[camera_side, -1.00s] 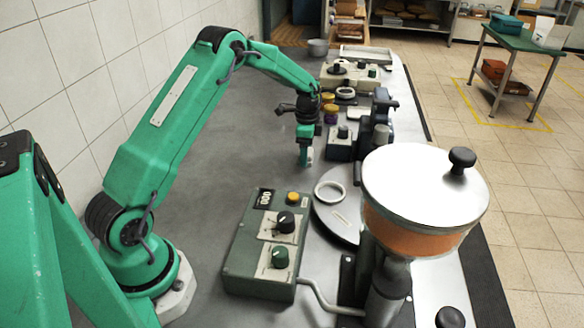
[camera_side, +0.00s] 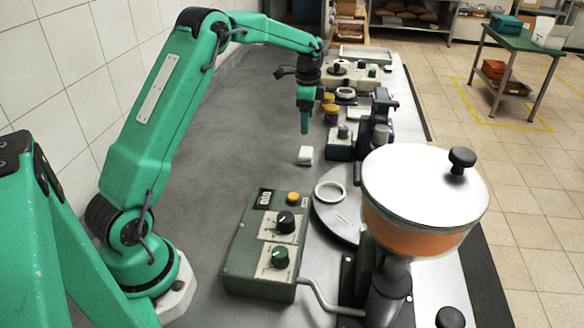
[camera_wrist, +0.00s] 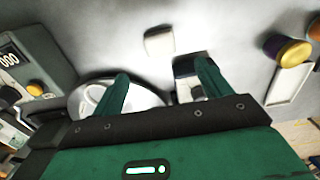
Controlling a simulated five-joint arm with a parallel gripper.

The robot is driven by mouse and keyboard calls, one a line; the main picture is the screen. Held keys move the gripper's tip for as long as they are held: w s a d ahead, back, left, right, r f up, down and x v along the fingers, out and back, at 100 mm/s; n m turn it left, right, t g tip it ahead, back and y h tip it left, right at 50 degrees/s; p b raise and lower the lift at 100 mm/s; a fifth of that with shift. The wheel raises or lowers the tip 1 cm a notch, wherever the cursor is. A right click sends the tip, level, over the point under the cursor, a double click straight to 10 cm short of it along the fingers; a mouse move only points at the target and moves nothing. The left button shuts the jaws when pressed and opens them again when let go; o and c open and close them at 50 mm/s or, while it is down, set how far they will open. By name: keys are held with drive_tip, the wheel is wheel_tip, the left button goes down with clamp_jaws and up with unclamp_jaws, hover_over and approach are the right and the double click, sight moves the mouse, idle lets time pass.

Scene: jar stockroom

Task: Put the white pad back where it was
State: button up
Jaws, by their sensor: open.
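The white pad (camera_side: 305,155) lies on the grey bench top, in the open area left of the machines. It also shows in the wrist view (camera_wrist: 159,41), beyond my fingertips and apart from them. My gripper (camera_side: 304,130) is above the bench and just above the pad in the side view, with a gap between them. In the wrist view its two green fingers (camera_wrist: 163,82) are spread apart with nothing between them.
A control box (camera_side: 268,245) with knobs stands in front. A round plate with a white ring (camera_side: 330,191) and an orange hopper (camera_side: 422,205) are to the right. Jars with yellow and purple (camera_side: 330,110) stand behind. The bench left of the pad is clear.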

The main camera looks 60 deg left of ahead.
idle(0.5)
drive_tip(key=s+d+r+n+t, duration=0.3)
drive_tip(key=s+d+r+n, duration=0.1)
drive_tip(key=s+d+r, duration=0.85)
drive_tip(key=s+d+n+t, duration=0.1)
drive_tip(key=s+d+n, duration=0.1)
drive_tip(key=s, duration=0.7)
drive_tip(key=s+d+n+t, duration=0.1)
drive_tip(key=s+d+n, duration=0.2)
drive_tip(key=s, duration=0.6)
drive_tip(key=shift+s+d+f+t, duration=0.2)
drive_tip(key=shift+d+t, duration=0.1)
drive_tip(key=shift+d, duration=0.15)
